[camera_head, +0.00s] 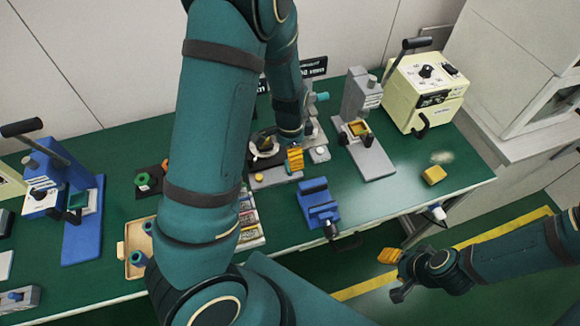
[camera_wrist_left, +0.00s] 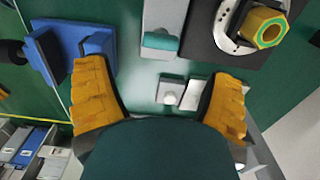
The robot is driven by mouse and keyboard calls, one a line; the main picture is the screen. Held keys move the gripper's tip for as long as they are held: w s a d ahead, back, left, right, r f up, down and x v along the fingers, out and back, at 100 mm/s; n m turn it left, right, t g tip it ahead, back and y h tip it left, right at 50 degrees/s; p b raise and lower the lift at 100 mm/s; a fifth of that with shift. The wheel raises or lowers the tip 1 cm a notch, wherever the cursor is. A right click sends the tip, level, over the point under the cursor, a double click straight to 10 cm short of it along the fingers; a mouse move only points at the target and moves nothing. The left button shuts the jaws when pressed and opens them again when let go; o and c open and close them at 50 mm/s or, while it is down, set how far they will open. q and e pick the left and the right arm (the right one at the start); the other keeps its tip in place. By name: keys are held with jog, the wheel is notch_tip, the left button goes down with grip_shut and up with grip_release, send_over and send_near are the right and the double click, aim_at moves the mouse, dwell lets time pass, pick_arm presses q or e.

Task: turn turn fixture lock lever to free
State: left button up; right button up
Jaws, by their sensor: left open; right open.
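A fixture stands mid-table in the head view, with a dark plate and a pale round disc (camera_head: 264,146). In the left wrist view the disc (camera_wrist_left: 232,40) carries a brass hexagonal part (camera_wrist_left: 266,27) with a green-rimmed bore. A grey bar with a teal block (camera_wrist_left: 160,40) lies beside it; I cannot tell whether this is the lock lever. My left gripper (camera_head: 295,158) is over the fixture's right side, its orange fingers spread and empty in the left wrist view. My arm hides part of the fixture. My right gripper (camera_head: 388,258) is open and empty beyond the table's front edge.
A blue vise (camera_head: 317,203) stands just in front of my left gripper. A grey press (camera_head: 372,158) and a cream control box (camera_head: 427,92) are to the right. A blue press (camera_head: 83,225) is at left.

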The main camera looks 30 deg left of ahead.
aim_at(288, 169)
pick_arm(q)
notch_tip(288, 169, down, 7)
jog(key=shift+b, duration=0.75)
jog(key=shift+c, duration=0.3)
jog(key=c, duration=1.1)
